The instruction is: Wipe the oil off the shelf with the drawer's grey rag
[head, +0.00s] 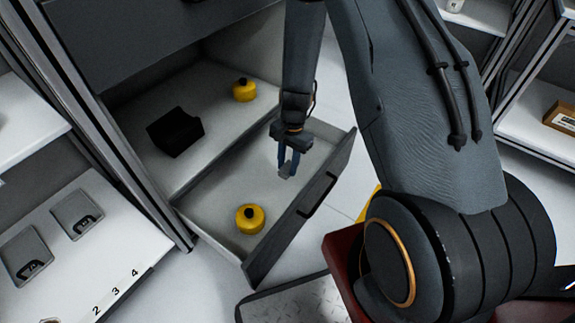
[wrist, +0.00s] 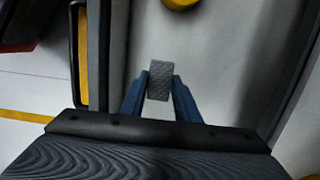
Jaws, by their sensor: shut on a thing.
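My gripper (head: 289,165) is shut on a small grey rag (head: 286,171). In the wrist view the rag (wrist: 159,80) is pinched between the two blue fingers of my gripper (wrist: 160,92). The grey drawer (head: 210,205) is pulled out, and my gripper points down over its right part. I cannot tell whether the rag touches the drawer floor. No oil patch can be made out in either view.
A yellow round can (head: 250,218) stands in the drawer's near part. Another yellow can (head: 244,90) and a black block (head: 176,132) sit on the grey surface behind. A white shelf (head: 120,240) with grey panels is at lower left. A brown box (head: 562,118) is far right.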

